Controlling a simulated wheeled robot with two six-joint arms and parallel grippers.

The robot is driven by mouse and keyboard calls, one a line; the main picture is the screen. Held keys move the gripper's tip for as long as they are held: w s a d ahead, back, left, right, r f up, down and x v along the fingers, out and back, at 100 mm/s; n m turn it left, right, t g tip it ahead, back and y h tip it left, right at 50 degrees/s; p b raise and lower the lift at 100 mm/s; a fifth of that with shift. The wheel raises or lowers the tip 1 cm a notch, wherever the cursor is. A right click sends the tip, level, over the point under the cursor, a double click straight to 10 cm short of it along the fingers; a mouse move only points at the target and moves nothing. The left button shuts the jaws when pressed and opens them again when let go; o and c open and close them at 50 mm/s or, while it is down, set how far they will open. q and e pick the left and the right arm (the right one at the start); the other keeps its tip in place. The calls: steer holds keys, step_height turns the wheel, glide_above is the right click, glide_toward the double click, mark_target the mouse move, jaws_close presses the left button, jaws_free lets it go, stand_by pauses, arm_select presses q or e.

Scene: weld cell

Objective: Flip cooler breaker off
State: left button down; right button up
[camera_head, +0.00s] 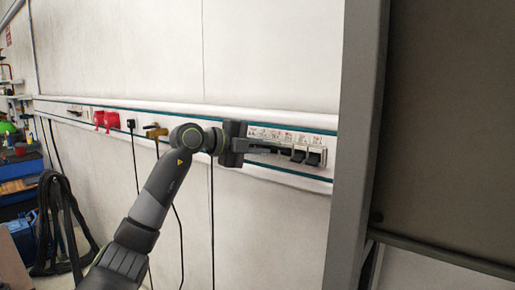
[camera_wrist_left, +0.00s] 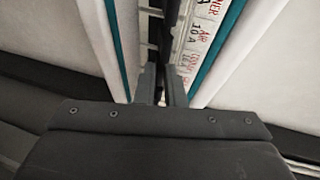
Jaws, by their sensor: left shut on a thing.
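A row of breakers (camera_head: 299,155) sits in the trunking on the wall, under a white label strip (camera_head: 291,137). The strip also shows in the left wrist view (camera_wrist_left: 199,38), with red lettering and "10 A" marks; the label nearest the fingers is too blurred to read surely. My left gripper (camera_head: 286,150) reaches from the left along the breaker row. Its two fingertips (camera_wrist_left: 161,83) are close together at the row, shut on a breaker lever. The fingers hide that lever and its position. My right gripper is in neither view.
A grey metal post (camera_head: 355,150) stands just right of the breakers. Red sockets (camera_head: 105,119), a black plug (camera_head: 130,123) and a brass-coloured fitting (camera_head: 155,132) lie left along the trunking. Cables hang below. Coiled black hose (camera_head: 62,225) hangs at far left.

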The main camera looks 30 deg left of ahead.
mark_target(274, 150)
arm_select(q)
steer(key=shift+r, duration=0.1)
steer(key=shift+f+b, duration=0.2)
steer(key=shift+b, duration=0.4)
step_height(274, 150, down, 4)
steer(key=m+t+h+b, duration=0.2)
steer(key=t+b, duration=0.1)
steer(key=b, duration=0.5)
steer(key=m+t+h+b, duration=0.2)
steer(key=t+h+b, duration=0.1)
steer(key=b, duration=0.5)
steer(key=shift+w+r, duration=0.15)
steer(key=shift+w+m+t+h+b, duration=0.1)
steer(key=shift+m+t+h+b, duration=0.4)
steer(key=shift+b, duration=0.5)
